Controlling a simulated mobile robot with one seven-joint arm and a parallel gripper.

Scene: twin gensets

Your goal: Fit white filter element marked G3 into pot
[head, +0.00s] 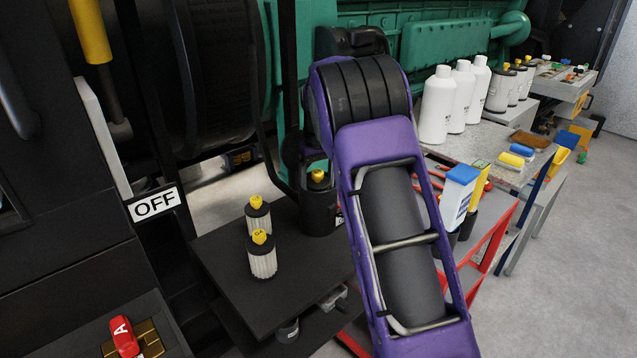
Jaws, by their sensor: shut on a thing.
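A black pot (318,212) stands at the back right of a dark shelf. A yellow-topped filter element (318,177) shows at the pot's mouth, its mark not readable and its lower body hidden. My gripper (316,163) is at this yellow top, pointing down and shut on it, mostly hidden by my purple arm. I cannot tell how deep the element sits in the pot. Two more white pleated elements with yellow tops stand on the shelf to the left. The nearer one (263,258) has a mark that looks like G4; the farther one (258,218) is unreadable.
A black cabinet with an OFF label (154,204) stands at left. A red part marked A (124,336) is at bottom left. A red cart (487,243) and a grey bench with white bottles (437,105) stand right of my arm. The shelf's front is clear.

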